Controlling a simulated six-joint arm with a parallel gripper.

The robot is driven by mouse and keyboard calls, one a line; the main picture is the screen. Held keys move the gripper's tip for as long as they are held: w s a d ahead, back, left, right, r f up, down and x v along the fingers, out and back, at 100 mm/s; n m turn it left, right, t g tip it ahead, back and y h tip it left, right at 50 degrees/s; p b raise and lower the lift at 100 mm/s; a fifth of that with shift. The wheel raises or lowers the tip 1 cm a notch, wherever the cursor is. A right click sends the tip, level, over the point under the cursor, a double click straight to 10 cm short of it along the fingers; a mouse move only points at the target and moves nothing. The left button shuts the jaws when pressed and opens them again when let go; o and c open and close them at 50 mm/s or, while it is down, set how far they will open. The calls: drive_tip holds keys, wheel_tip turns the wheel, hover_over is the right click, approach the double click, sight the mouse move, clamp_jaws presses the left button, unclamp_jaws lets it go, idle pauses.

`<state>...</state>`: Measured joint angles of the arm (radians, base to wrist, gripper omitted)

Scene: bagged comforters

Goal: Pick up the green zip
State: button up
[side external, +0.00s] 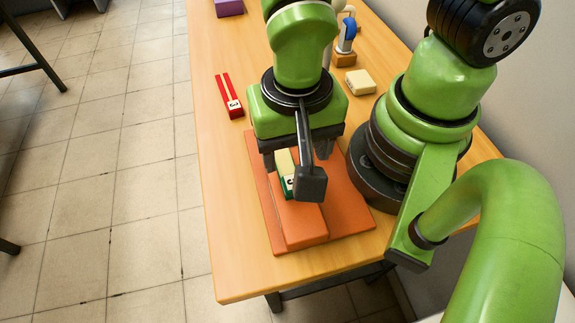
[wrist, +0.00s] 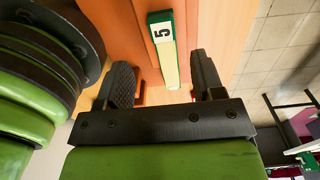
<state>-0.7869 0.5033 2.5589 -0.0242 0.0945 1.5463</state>
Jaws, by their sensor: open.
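The green zip (side external: 287,184) lies on the orange bagged comforter (side external: 304,224). It has a green edge, a pale yellow strip and a white label, partly hidden by my gripper in the side view. In the wrist view the green zip (wrist: 162,44) shows a white label with a black 5, and its pale strip runs down toward my gripper. My gripper (side external: 293,160) is over the zip, its jaws apart on either side. In the wrist view my gripper (wrist: 163,80) is open and empty, the zip between its two fingers in the picture; contact cannot be told.
A red zip-like piece (side external: 229,96) with a white label lies on the wooden table (side external: 225,190) beyond the comforter. A cream block (side external: 360,82), a blue and white item (side external: 347,36) and a purple block (side external: 229,7) stand further back. The table's left side is clear.

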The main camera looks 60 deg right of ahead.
sight(291, 176)
drive_tip(key=shift+w+a+f, duration=0.1)
drive_tip(key=shift+f, duration=1.35)
drive_tip(key=shift+w+a+f, duration=0.1)
drive_tip(key=shift+f, duration=1.3)
drive_tip(key=c, duration=1.1)
drive_tip(key=shift+o, duration=0.2)
drive_tip(key=shift+r, duration=0.1)
wheel_tip(291, 176, up, 10)
